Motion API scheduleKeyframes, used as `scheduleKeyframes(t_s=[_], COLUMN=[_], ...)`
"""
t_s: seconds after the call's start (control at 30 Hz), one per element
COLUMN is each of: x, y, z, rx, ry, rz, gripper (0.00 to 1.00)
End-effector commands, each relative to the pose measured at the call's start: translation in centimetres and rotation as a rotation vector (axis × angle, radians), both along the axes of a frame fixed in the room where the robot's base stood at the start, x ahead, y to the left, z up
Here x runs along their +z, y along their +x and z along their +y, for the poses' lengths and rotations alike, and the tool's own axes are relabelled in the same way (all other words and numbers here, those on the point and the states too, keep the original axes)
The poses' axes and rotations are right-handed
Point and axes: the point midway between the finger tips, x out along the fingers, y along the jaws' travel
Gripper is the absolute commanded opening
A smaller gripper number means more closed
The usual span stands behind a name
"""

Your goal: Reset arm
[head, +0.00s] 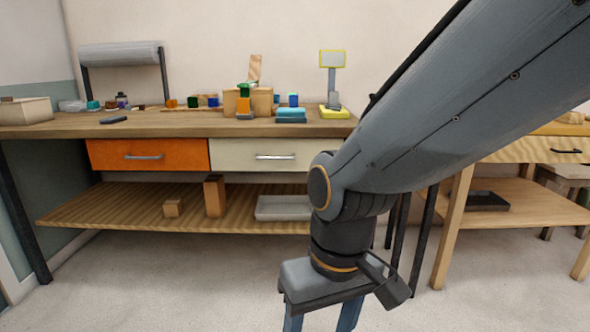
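My gripper (321,322) hangs pointing down at the bottom of the head view, right of centre, in front of the workbench. Its two blue-grey fingers stand well apart, with bare floor showing between them. The fingertips are cut off by the lower edge of the picture. I see nothing between the visible parts of the fingers. My arm reaches in from the upper right and covers part of the bench's right end. I cannot make out any glass rods.
The wooden workbench (70,130) carries coloured blocks, a pale bin (25,111) and a yellow-based scale-like device (333,112). Its orange drawer (180,154) and cream drawer (235,155) are shut. A grey tray (285,207) lies on the lower shelf. Another table (500,155) stands right. Floor in front is clear.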

Motion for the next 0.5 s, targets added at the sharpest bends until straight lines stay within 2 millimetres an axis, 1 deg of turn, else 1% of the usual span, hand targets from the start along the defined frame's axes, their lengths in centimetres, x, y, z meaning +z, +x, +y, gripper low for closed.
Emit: scheduleKeyframes(t_s=[0.03,0.5], x=[1.8,10.0], y=[-0.1,0.1], z=[-0.7,-6.7], rx=[-0.022,-0.192], ry=[-0.005,-0.048], rz=[0.002,0.014], gripper=[0.59,0.59])
